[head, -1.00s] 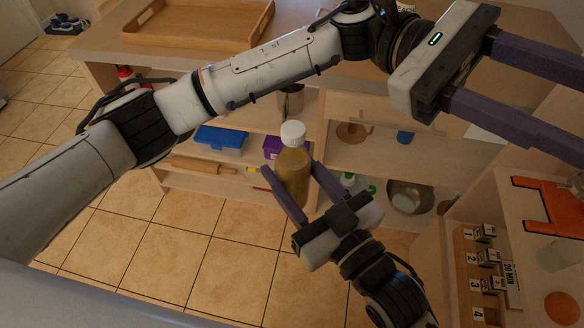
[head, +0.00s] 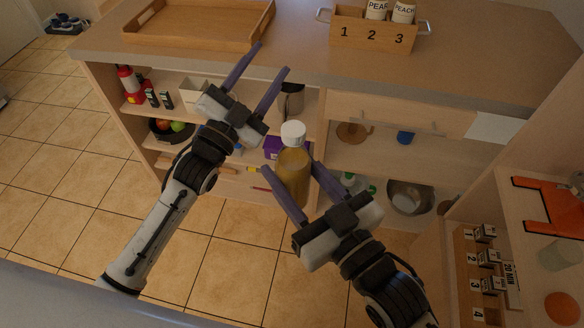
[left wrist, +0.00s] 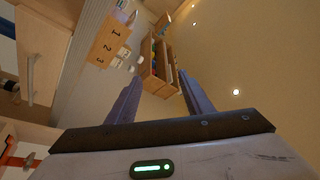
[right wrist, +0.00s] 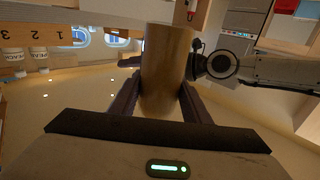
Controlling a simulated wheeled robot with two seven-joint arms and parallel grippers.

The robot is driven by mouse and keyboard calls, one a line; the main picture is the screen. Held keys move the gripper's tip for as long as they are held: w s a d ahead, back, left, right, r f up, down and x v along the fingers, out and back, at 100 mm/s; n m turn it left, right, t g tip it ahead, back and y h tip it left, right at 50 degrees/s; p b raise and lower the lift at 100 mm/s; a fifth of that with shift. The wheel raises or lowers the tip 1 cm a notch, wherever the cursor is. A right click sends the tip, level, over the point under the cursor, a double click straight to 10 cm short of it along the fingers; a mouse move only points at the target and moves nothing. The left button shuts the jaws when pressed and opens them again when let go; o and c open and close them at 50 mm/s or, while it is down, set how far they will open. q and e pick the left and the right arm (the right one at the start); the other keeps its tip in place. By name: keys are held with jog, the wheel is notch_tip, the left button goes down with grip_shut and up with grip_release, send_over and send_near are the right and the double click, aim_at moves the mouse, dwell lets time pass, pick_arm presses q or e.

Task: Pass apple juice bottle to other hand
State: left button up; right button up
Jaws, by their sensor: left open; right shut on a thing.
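The apple juice bottle (head: 292,172), with a white cap and yellow-brown juice, stands upright between the fingers of my right gripper (head: 289,190). That gripper is shut on it and holds it up in front of the shelves. In the right wrist view the bottle (right wrist: 165,70) fills the space between the fingers, and part of my left arm shows to its right. My left gripper (head: 272,58) is open and empty, up and to the left of the bottle, with its fingers pointing up toward the counter edge. The left wrist view shows no bottle between its fingers.
A wooden tray (head: 200,40) and a numbered box (head: 372,33) with cans stand on the counter (head: 300,50). Shelves below hold a metal bowl (head: 408,197) and a purple box (head: 273,147). An orange frame (head: 548,203) lies on the right. Tiled floor is clear at lower left.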

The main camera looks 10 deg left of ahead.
pick_arm(q)
jog(key=s+a+f+n+g+y, duration=0.25)
jog(key=s+a+f+n, duration=0.2)
jog(key=f, duration=0.45)
jog(key=s+a+f+n+g+y, duration=0.25)
jog(key=s+f, duration=0.25)
jog(key=f, duration=0.5)
jog(key=s+d+f+n+g, duration=0.1)
jog(key=s+d+f+g, duration=0.2)
jog(key=s+f, duration=0.5)
jog(key=s+d+f+n+g, duration=0.2)
jog(key=s+f, duration=0.6)
jog(key=s, duration=0.4)
jog(key=shift+s+d+n+g, duration=0.25)
jog(key=shift+d+g, duration=0.3)
jog(key=shift+g, duration=0.45)
